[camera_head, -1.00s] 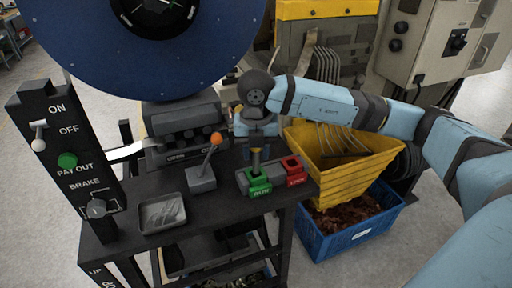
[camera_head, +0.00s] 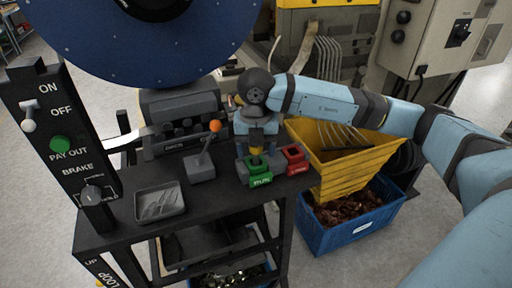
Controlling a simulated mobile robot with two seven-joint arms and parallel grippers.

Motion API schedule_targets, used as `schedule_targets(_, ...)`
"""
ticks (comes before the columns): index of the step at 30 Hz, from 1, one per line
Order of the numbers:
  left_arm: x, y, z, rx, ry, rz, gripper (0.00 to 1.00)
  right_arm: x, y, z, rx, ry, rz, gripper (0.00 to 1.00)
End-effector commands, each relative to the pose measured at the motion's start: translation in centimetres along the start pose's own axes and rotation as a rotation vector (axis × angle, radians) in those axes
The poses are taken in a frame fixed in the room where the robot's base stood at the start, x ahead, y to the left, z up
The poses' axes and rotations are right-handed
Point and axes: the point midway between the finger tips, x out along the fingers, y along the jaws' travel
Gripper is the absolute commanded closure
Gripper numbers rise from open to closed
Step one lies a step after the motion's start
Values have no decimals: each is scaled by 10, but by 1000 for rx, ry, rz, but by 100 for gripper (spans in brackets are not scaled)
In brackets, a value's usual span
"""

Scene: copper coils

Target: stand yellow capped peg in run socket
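The yellow capped peg (camera_head: 257,137) stands about upright directly over the green RUN socket (camera_head: 259,175), its yellow part showing just above the socket. Its lower end is at the socket mouth; how deep it sits I cannot tell. My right gripper (camera_head: 256,146) points down from above, with its fingers around the peg. It looks shut on the peg, though the fingers partly hide it. The red socket (camera_head: 296,159) is just right of the green one and looks empty. My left gripper is out of view.
The sockets are on a dark bench (camera_head: 222,203) beside an orange-knobbed lever (camera_head: 201,165) and a grey tray (camera_head: 160,202). A black control panel (camera_head: 65,150) stands at left. A yellow chute (camera_head: 345,175) and blue crate (camera_head: 350,235) are at right.

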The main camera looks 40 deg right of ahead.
Motion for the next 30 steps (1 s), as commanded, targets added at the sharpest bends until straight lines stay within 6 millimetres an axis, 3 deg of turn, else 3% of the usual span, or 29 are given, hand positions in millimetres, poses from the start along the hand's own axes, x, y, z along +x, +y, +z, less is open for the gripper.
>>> schedule_targets(11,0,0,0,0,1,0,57,-10,0,0,0,-1,2,35)
schedule_targets(24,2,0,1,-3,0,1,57,-103,1,0,-1,-3,3,35)
schedule_targets(30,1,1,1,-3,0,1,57,-131,0,0,0,-2,1,35)
